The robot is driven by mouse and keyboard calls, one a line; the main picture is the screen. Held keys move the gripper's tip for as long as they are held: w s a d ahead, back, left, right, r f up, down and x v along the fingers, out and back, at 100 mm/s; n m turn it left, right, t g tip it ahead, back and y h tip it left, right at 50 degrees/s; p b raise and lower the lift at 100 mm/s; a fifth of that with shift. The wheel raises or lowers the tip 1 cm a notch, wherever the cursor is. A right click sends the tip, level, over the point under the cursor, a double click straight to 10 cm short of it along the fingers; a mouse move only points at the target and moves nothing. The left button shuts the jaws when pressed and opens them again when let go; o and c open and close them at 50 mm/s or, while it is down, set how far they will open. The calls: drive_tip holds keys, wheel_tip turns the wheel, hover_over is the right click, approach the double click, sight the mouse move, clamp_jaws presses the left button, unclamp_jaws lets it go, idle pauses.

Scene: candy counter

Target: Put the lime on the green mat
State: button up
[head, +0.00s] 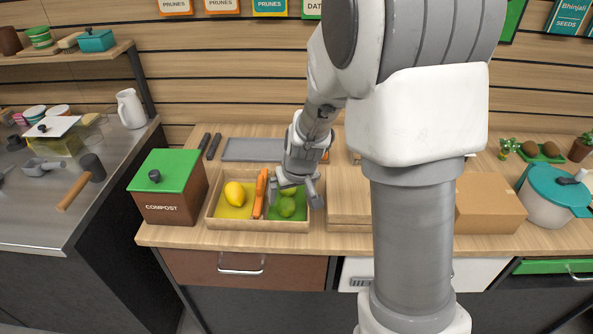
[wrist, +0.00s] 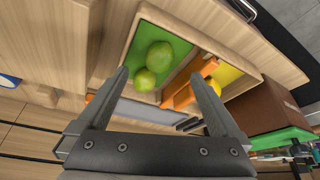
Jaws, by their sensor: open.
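Two green limes lie on the green mat (wrist: 178,77) in the right part of a wooden tray. One lime (head: 287,206) is nearer the tray's front; the other (head: 288,190) is partly hidden by my gripper. In the wrist view the limes (wrist: 159,57) and (wrist: 144,80) sit close together between the lines of the fingers. My gripper (head: 302,193) is over the right side of the tray, pointing down. It is open, with nothing between its fingers (wrist: 159,75). The fingers look apart from the limes.
The wooden tray (head: 255,225) also holds a yellow mat (head: 224,208) with a lemon (head: 234,194). A compost bin (head: 170,207) stands at the left; a cardboard box (head: 489,207) is at the right. A grey tray (head: 252,149) lies behind.

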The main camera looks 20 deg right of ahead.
drive_tip(key=a+p+v, duration=0.1)
drive_tip(key=p+v, duration=0.1)
drive_tip(key=v, duration=1.3)
drive_tip(key=s+r, duration=0.3)
drive_tip(key=s, duration=0.6)
drive_tip(key=s+r+t, duration=0.1)
drive_tip(key=s+r, duration=0.3)
drive_tip(key=s, duration=0.4)
drive_tip(key=shift+s+m, duration=0.4)
drive_tip(key=shift+d+r, duration=0.1)
drive_tip(key=shift+d, duration=0.05)
